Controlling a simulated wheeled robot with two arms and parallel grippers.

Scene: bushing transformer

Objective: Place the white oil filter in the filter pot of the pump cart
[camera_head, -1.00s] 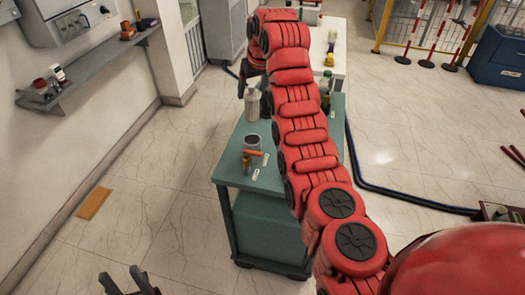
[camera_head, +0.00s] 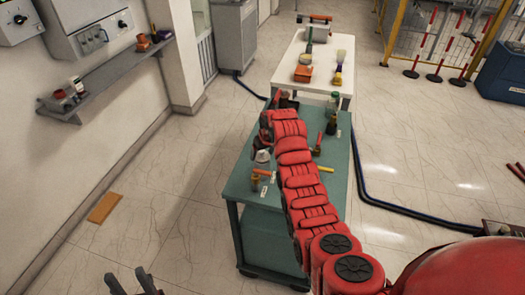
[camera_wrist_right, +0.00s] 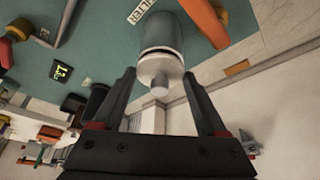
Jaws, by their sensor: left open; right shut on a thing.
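The white oil filter (camera_head: 262,157) stands upright at the mouth of the grey filter pot on the green pump cart (camera_head: 240,190). In the right wrist view the white filter (camera_wrist_right: 160,70) with its small end knob lies between the fingers of my right gripper (camera_wrist_right: 160,78), lined up with the grey cylindrical pot (camera_wrist_right: 160,35). How deep it sits in the pot I cannot tell. My left gripper (camera_head: 132,282) is open and empty at the bottom edge, away from the cart.
An orange-handled valve (camera_head: 255,180) is at the cart's near edge, beside the pot. A white table (camera_head: 290,75) with tools is behind.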

